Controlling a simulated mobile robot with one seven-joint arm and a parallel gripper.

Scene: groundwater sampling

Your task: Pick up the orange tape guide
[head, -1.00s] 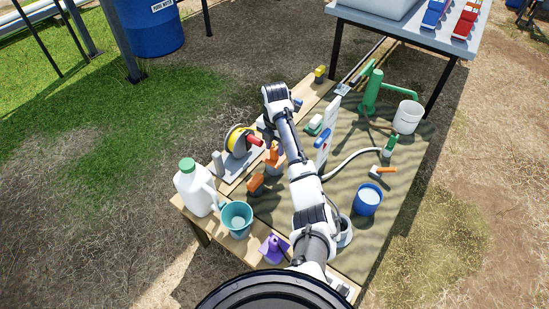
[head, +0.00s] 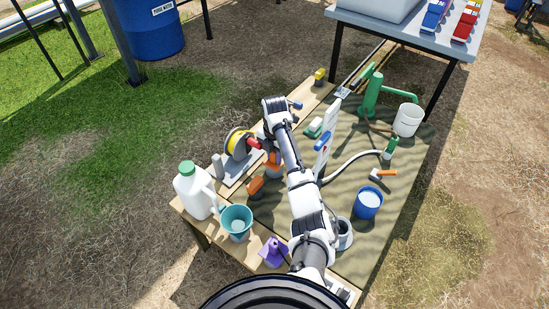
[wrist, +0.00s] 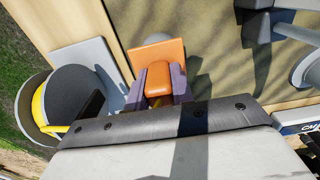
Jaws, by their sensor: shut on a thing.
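The orange tape guide (wrist: 157,52) shows in the wrist view as a flat orange plate with a rounded orange grip block in front. In the head view the orange guide (head: 273,160) is beside the yellow tape reel (head: 239,143), partly hidden by my gripper and wrist. I cannot tell whether its underside touches the surface. The reel (wrist: 45,108) also shows left of my gripper in the wrist view.
Another orange block (head: 256,187) stands close by, nearer me. A white upright board (head: 322,155) stands right of my arm. The mat's right side holds a blue bucket (head: 368,204).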

